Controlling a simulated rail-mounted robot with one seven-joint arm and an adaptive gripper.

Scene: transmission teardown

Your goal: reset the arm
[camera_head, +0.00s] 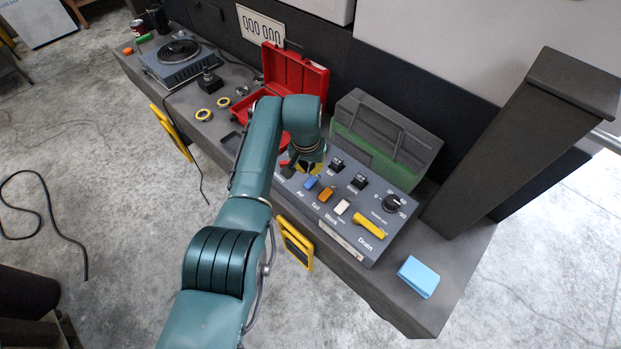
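My teal arm (246,188) reaches up from the bottom of the view to the bench, bent at the elbow and wrist. My gripper (300,165) points down at the left end of the grey control panel (345,246). It is dark, small and mostly hidden under the wrist, so its fingers cannot be told open or shut. I cannot tell whether it touches the panel. The panel carries a blue switch (311,183), an orange switch (326,194), a white switch (341,207), a yellow lever (370,225) and a black knob (391,203).
An open red case (294,77) stands behind my wrist. A grey device with a round top (177,54) sits at the far left. A dark pillar (510,150) rises at the right. A light blue block (419,277) lies near the front right edge. Yellow frames (296,243) hang along the front.

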